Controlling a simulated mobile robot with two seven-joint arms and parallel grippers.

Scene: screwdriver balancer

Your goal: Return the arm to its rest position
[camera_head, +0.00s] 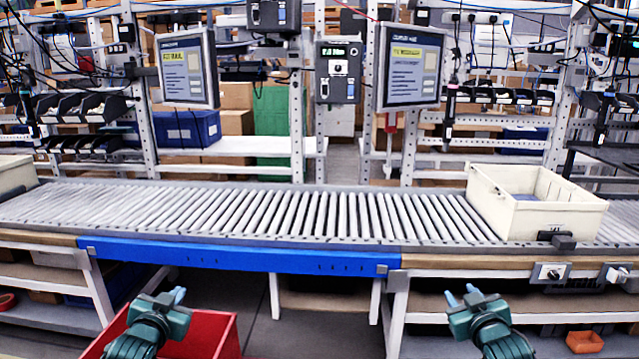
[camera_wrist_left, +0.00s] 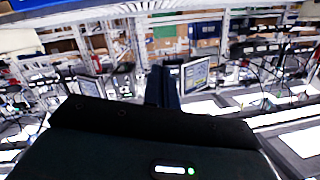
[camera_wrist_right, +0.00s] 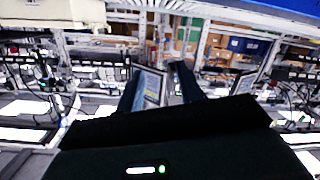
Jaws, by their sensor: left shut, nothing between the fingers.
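My left gripper (camera_head: 177,296) is in the lower left of the head view, in front of the conveyor and over a red bin. Its fingers are together in the left wrist view (camera_wrist_left: 166,85), with nothing between them. My right gripper (camera_head: 462,297) is in the lower right of the head view, in front of the conveyor frame. Its two fingers stand apart in the right wrist view (camera_wrist_right: 158,85), with nothing held. Both grippers are clear of the conveyor. A dark hanging screwdriver (camera_head: 450,112) is behind the conveyor, right of the right-hand screen, out of reach of both grippers' present places.
The roller conveyor (camera_head: 300,212) crosses the view, with a blue front rail (camera_head: 235,257). A cream tote (camera_head: 535,219) stands on its right part. The red bin (camera_head: 222,338) is low beneath my left gripper. The space between my grippers is clear.

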